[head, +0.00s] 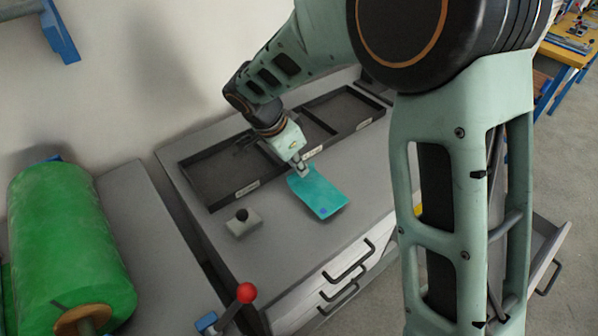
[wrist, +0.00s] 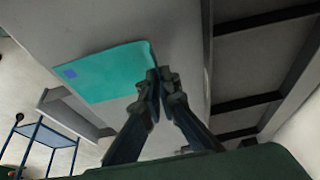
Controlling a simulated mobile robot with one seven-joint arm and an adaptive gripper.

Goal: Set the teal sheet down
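The teal sheet (head: 319,193) is a thin, flat piece with a small blue square near one corner. My gripper (head: 301,172) is at the sheet's edge nearest the tray, above the grey worktop (head: 275,240). In the wrist view the fingertips (wrist: 160,80) are close together with the edge of the sheet (wrist: 108,72) between them. The sheet looks close to the worktop; I cannot tell whether it touches it.
A black divided tray (head: 226,196) with labels lies along the back of the worktop. A small grey block with a dark knob (head: 243,222) stands left of the sheet. A green roll (head: 68,245) and a red ball-ended lever (head: 246,292) are at the left. A drawer (head: 550,245) stands open at the right.

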